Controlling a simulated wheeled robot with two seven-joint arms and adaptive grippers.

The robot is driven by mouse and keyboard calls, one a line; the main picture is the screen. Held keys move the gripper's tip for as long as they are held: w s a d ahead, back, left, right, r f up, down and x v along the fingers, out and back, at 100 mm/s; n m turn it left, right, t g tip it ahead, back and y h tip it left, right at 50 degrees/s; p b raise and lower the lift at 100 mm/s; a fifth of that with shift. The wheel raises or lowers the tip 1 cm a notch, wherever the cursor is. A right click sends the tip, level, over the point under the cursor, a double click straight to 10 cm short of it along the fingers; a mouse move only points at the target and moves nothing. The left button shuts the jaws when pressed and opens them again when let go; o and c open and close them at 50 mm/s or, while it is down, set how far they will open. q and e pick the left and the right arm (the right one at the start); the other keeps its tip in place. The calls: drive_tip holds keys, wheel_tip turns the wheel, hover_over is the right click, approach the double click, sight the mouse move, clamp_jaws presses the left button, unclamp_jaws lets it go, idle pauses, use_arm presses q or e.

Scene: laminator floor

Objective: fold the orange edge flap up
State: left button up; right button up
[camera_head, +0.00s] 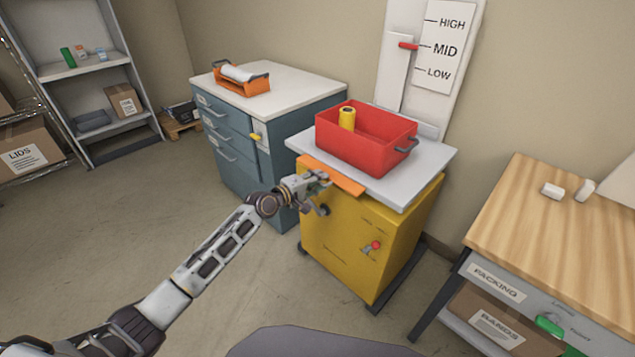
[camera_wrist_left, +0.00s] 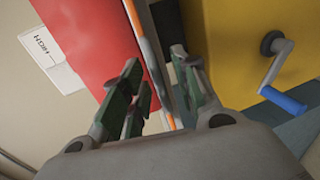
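The orange edge flap (camera_head: 336,175) runs along the front edge of the pale top (camera_head: 425,160) of the yellow cabinet (camera_head: 350,245). It sticks out from the edge and looks roughly flat. My left gripper (camera_head: 322,180) is at the flap's front side, covering part of it. In the left wrist view the flap (camera_wrist_left: 153,62) shows as a thin edge-on strip between the fingers of my left gripper (camera_wrist_left: 160,85). The fingers are apart, one on each side of the strip; I cannot tell whether either touches it. My right gripper is not in view.
A red bin (camera_head: 355,148) with a yellow roll (camera_head: 347,117) stands on the cabinet top, close behind the flap. A crank with a blue handle (camera_wrist_left: 283,99) sticks out below. A blue drawer cabinet (camera_head: 235,155) stands left, a wooden table (camera_head: 540,215) right.

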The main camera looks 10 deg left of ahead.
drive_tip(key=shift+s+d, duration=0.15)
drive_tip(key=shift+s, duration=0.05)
use_arm(q)
drive_tip(key=shift+c, duration=0.6)
clamp_jaws()
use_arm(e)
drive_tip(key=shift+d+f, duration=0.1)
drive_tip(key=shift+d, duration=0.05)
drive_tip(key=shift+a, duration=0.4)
